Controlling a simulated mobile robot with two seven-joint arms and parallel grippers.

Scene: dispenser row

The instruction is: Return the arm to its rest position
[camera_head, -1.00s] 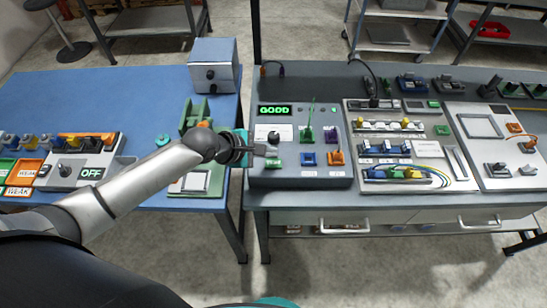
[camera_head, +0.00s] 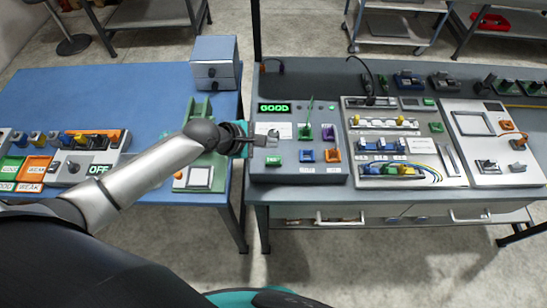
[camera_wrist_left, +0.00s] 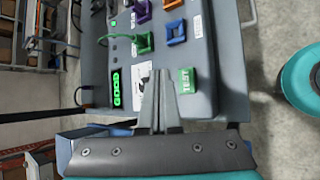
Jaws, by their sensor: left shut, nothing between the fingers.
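My left arm comes in from the left in the head view. Its gripper (camera_head: 262,140) is shut and empty, over the left part of the grey tester panel (camera_head: 300,174). The panel's display (camera_head: 274,108) reads GOOD in green. I cannot tell whether the fingertips touch the panel. My right gripper is not in view.
A blue table (camera_head: 60,95) stands left, with a grey drawer box (camera_head: 215,63), an OFF device (camera_head: 98,169) and orange and green WEAK and GOOD trays. A dark bench (camera_head: 400,205) right carries more panels. A gap separates the two tables.

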